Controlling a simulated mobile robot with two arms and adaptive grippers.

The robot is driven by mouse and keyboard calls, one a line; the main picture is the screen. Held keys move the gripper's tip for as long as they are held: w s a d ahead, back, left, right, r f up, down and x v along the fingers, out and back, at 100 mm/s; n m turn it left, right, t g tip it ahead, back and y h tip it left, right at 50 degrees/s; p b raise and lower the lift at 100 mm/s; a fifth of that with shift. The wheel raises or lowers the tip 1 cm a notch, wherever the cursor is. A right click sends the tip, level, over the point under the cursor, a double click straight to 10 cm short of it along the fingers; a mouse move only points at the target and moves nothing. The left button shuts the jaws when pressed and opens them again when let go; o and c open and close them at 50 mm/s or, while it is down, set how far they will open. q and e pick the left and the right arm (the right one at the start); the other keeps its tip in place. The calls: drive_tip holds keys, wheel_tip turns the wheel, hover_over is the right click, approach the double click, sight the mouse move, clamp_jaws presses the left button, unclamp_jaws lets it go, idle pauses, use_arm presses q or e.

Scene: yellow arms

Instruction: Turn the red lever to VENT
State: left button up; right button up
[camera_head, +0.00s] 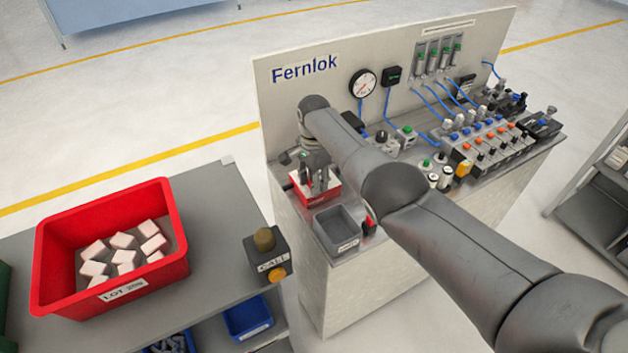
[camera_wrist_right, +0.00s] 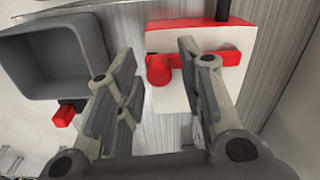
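The red lever (camera_wrist_right: 205,58) shows in the right wrist view as a red bar with a round red end, lying across a white block with a red top edge. In the head view this red and white unit (camera_head: 318,195) stands at the panel bench's left end, partly hidden by my gripper. My right gripper (camera_head: 317,178) is directly over it. In the wrist view my right gripper (camera_wrist_right: 157,60) is open, its fingers apart with the round red end appearing between them. I cannot tell whether they touch it. No VENT marking is readable. My left gripper is not in view.
A grey tray (camera_head: 338,228) and a small red part (camera_head: 369,224) sit close by. The Fernlok back panel (camera_head: 305,100) rises behind, with a gauge (camera_head: 363,84). Valves and blue hoses crowd the bench's right. A red bin (camera_head: 110,250) and CALL box (camera_head: 268,258) stand left.

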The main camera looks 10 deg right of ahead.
wheel_tip(320, 180, up, 12)
idle(0.9)
